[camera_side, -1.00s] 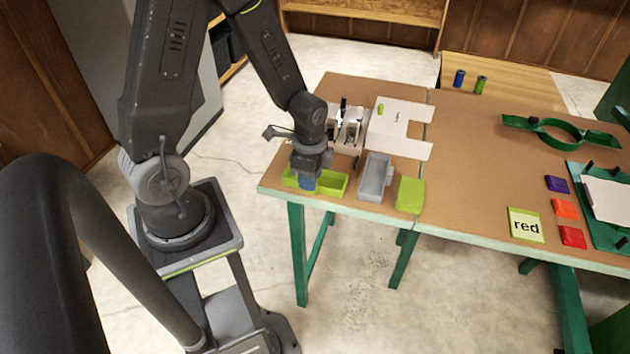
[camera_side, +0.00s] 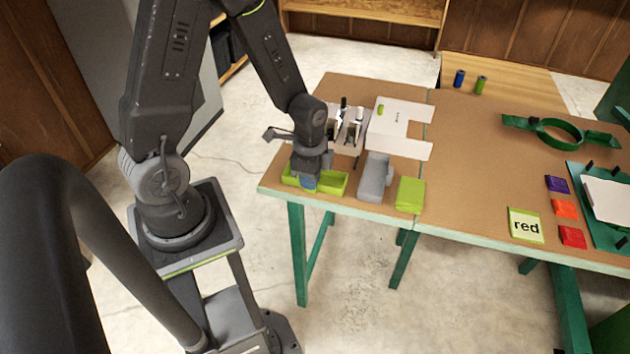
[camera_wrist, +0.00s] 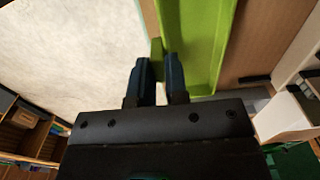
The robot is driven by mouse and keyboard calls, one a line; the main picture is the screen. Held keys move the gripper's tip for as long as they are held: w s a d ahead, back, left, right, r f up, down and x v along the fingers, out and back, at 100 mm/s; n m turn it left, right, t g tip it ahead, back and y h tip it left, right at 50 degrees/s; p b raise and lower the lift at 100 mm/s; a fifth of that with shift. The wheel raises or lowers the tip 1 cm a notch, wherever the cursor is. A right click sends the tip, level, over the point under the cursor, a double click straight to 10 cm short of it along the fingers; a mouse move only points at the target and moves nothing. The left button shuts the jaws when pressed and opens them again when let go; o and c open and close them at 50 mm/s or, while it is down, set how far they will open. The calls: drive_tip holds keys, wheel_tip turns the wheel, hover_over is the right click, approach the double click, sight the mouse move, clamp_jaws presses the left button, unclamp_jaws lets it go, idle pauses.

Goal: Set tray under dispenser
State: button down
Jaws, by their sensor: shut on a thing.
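A lime-green open tray (camera_side: 333,186) lies near the front left edge of the brown table. My gripper (camera_side: 305,184) points down at its left part and covers some of it. In the wrist view the gripper (camera_wrist: 157,66) is shut on the side wall of the green tray (camera_wrist: 205,40), one finger on each side of it. The tray looks level; I cannot tell whether it still touches the table. A white and metallic device (camera_side: 347,128) stands behind the tray, perhaps the dispenser; my arm partly covers it.
A grey container (camera_side: 375,180) and a green block (camera_side: 410,194) stand right of the tray. A white notched board (camera_side: 400,118) lies behind them. The "red" card (camera_side: 525,225) and several coloured blocks are farther right. Bare tabletop (camera_side: 465,180) lies between.

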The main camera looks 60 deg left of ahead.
drive_tip(key=shift+r, duration=2.3)
drive_tip(key=shift+w, duration=0.1)
drive_tip(key=shift+w+a+f, duration=0.25)
drive_tip(key=shift+w+a, duration=0.7)
drive_tip(key=shift+w+a+f, duration=0.25)
drive_tip(key=shift+w+a, duration=0.65)
drive_tip(key=shift+a, duration=0.05)
drive_tip(key=shift+w+a+f, duration=0.25)
drive_tip(key=shift+w+a, duration=0.7)
drive_tip(key=shift+f, duration=0.1)
drive_tip(key=shift+f, duration=1.65)
